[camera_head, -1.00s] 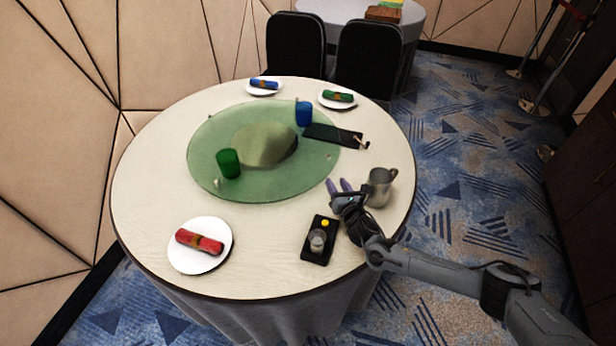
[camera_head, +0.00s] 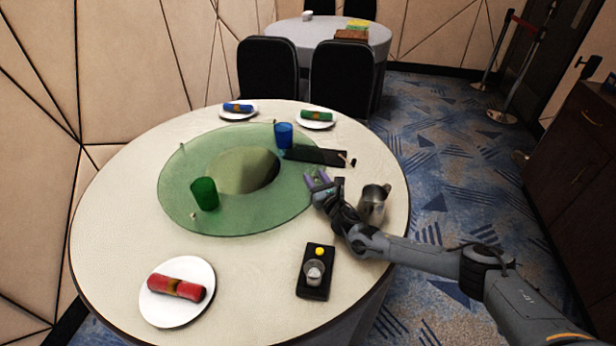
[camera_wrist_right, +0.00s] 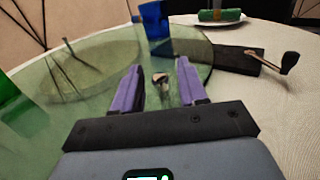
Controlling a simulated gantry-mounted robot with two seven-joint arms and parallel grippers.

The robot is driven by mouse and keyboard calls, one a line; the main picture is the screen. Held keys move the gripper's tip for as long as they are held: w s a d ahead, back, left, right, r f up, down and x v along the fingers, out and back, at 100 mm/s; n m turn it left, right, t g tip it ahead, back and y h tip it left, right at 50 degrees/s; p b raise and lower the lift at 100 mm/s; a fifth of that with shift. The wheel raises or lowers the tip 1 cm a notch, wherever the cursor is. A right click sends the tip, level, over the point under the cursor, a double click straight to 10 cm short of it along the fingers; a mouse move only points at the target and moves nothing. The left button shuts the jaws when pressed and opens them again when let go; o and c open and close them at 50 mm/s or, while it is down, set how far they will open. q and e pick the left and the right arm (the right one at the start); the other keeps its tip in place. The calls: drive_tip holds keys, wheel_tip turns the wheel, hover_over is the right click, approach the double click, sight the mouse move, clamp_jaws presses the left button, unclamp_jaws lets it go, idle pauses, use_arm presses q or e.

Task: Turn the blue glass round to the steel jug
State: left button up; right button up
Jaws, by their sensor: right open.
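The blue glass (camera_head: 284,136) stands upright on the far right part of the green glass turntable (camera_head: 290,205). It also shows at the top of the right wrist view (camera_wrist_right: 155,22). The steel jug (camera_head: 373,204) stands on the table at the right, off the turntable and partly behind my right arm. My right gripper (camera_head: 318,181) is at the turntable's right edge, left of the jug. In the wrist view its purple fingers (camera_wrist_right: 159,82) are apart, with a small metal knob (camera_wrist_right: 161,82) between them; whether they touch it I cannot tell. My left gripper is out of view.
A green glass (camera_head: 204,194) stands on the turntable's near left. A dark tray (camera_head: 315,155) lies beside the turntable past my gripper. A black tray with a small cup (camera_head: 314,272) is nearer. Plates with rolled napkins, such as the red one (camera_head: 176,287), sit around the table.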

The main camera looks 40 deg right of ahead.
drive_tip(key=shift+w+d, duration=0.15)
drive_tip(key=shift+w, duration=0.45)
drive_tip(key=shift+s, duration=0.1)
clamp_jaws()
